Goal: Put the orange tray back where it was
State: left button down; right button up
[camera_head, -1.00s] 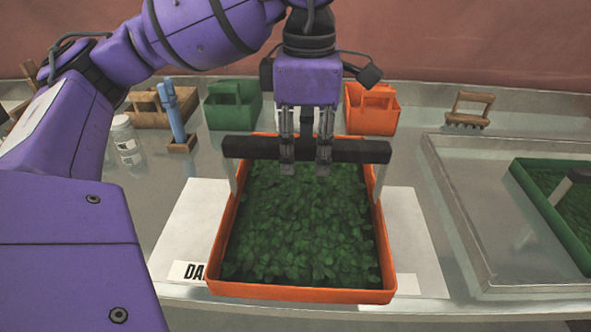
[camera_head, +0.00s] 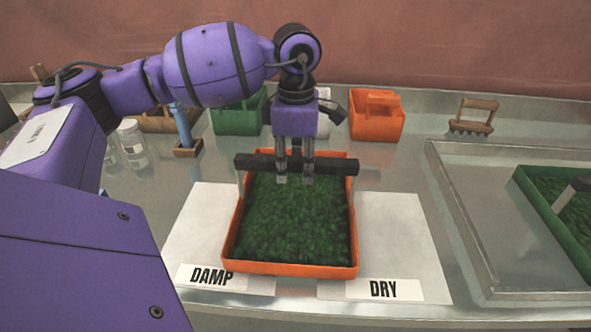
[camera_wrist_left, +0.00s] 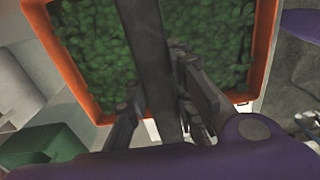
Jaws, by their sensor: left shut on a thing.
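The orange tray (camera_head: 291,269) is filled with green leafy seedlings and has a black bar handle (camera_head: 338,168) across its far part. In the head view it is over the white sheet, between the labels DAMP (camera_head: 212,277) and DRY (camera_head: 383,289). My left gripper (camera_head: 295,179) is shut on the handle from above. The left wrist view shows its fingers (camera_wrist_left: 168,115) on both sides of the dark bar, with the orange rim (camera_wrist_left: 72,80) beyond. I cannot tell whether the tray touches the sheet. My right gripper is not in view.
A metal basin (camera_head: 455,215) stands on the right with a green tray (camera_head: 560,225) inside. Green (camera_head: 238,118) and orange (camera_head: 376,122) caddies, a hand rake (camera_head: 473,116), a blue-handled tool (camera_head: 183,128) and white bottles (camera_head: 133,143) line the back.

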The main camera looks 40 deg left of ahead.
pick_arm(q)
jog(key=shift+f, duration=0.75)
jog(key=shift+f, duration=0.15)
jog(key=c, duration=1.5)
grip_release()
notch_tip(320, 180, up, 12)
jog(key=shift+r, duration=0.2)
